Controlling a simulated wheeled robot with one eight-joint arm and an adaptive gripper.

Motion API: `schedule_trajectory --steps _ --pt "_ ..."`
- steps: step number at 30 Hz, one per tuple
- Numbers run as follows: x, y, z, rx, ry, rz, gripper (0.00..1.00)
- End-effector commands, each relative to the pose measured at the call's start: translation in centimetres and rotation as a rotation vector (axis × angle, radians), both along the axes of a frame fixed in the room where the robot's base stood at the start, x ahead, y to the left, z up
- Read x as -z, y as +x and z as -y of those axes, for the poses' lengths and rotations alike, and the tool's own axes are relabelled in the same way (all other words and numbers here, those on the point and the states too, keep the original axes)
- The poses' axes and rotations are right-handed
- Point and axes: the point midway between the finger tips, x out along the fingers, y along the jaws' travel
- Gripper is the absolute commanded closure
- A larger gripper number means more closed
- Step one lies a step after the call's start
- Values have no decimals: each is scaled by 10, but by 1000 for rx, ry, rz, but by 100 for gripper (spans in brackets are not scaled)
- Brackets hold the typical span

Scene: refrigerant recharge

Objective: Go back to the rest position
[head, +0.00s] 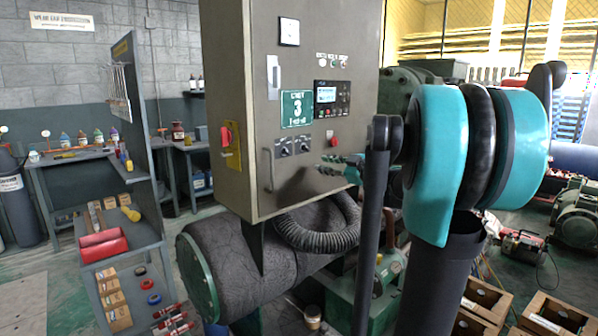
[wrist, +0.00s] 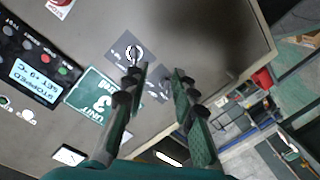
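My gripper (head: 338,168) is in front of the lower right of the grey control cabinet (head: 235,110). In the wrist view my gripper (wrist: 162,72) has two green and grey fingers apart, with nothing between them. Behind the fingers are the cabinet face, a dark rotary knob (wrist: 133,53) and the green "UNIT 3" sign (wrist: 92,97). A second knob is partly hidden by a finger. Whether the fingertips touch the cabinet cannot be told. My teal arm covers part of the right side of the head view.
A red-handled switch (head: 228,138) is on the cabinet's side. The display (wrist: 38,72) reads "STOPPED". A large dark cylinder (head: 215,265) and a ribbed hose (head: 318,240) lie below the cabinet. A shelf rack (head: 135,190) stands left.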

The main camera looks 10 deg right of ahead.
Motion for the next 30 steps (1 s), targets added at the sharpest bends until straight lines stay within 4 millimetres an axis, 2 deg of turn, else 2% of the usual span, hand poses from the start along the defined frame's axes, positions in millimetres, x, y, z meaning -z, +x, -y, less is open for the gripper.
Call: schedule_trajectory --steps 1,6,9,12,17,21,25,30 --pt "18 -12 -14 -17 6 -66 73" --pt "99 -67 -53 -21 38 -397 73" --pt "148 -103 -66 26 49 -594 73" --pt "194 -141 -72 109 54 -777 73" --pt "261 -203 -64 311 61 -1021 73" --pt "309 -255 -45 542 75 -1166 73" --pt "339 -292 -23 748 97 -1226 73" --pt "357 -318 -2 915 128 -1241 73"
